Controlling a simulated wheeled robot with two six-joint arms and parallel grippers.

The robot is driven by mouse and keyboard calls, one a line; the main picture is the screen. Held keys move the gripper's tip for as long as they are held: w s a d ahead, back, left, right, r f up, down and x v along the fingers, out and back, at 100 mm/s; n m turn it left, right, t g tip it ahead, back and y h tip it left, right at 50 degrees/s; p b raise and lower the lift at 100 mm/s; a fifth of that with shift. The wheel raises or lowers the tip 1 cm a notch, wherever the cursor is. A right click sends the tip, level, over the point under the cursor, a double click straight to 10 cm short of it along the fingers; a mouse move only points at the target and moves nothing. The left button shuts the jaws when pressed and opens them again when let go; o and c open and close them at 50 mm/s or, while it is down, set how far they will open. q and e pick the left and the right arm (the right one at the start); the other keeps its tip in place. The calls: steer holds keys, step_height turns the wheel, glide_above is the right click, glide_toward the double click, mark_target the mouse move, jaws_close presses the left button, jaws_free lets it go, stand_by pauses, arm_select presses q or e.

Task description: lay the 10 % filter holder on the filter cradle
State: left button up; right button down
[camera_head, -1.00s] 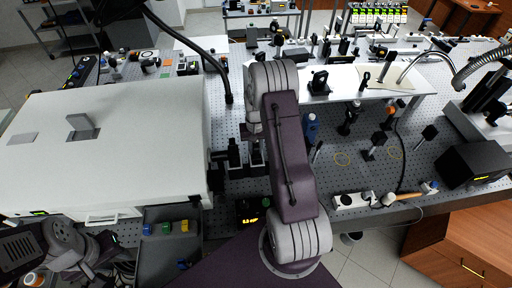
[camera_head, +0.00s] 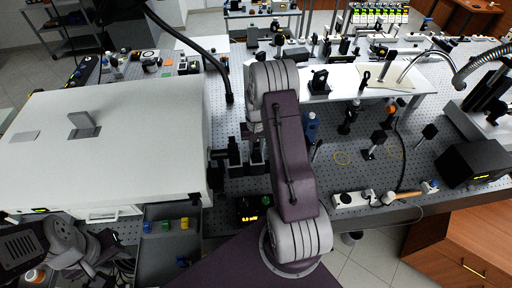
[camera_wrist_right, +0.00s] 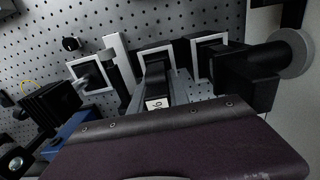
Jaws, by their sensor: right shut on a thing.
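My right arm comes up the middle of the head view and hides its own gripper there. In the right wrist view my right gripper (camera_wrist_right: 163,82) is shut on a dark holder with a white label (camera_wrist_right: 157,103); the label is only partly readable. Pale square frames with dark centres stand beyond it, one on the left (camera_wrist_right: 90,77) and one on the right (camera_wrist_right: 205,52). I cannot tell which part is the filter cradle. My left gripper (camera_head: 105,262) is folded in the bottom left corner of the head view; its jaws cannot be made out.
A large white box (camera_head: 130,130) fills the left of the perforated bench (camera_head: 230,115). A grey tray (camera_head: 150,255) with small coloured blocks stands in front. A small display unit (camera_head: 250,212) is beside my right arm. Posts and mounts (camera_head: 378,140) stand to the right.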

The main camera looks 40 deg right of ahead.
stand_by(0.4)
steer(key=shift+f+b, duration=0.4)
steer(key=shift+f, duration=0.2)
steer(key=shift+f, duration=0.3)
steer(key=c, duration=1.2)
jaws_free()
steer(key=shift+o, duration=0.2)
steer(key=shift+b, duration=0.3)
step_height(320, 180, up, 9)
steer(key=shift+r+b, duration=0.1)
steer(key=shift+b, duration=1.1)
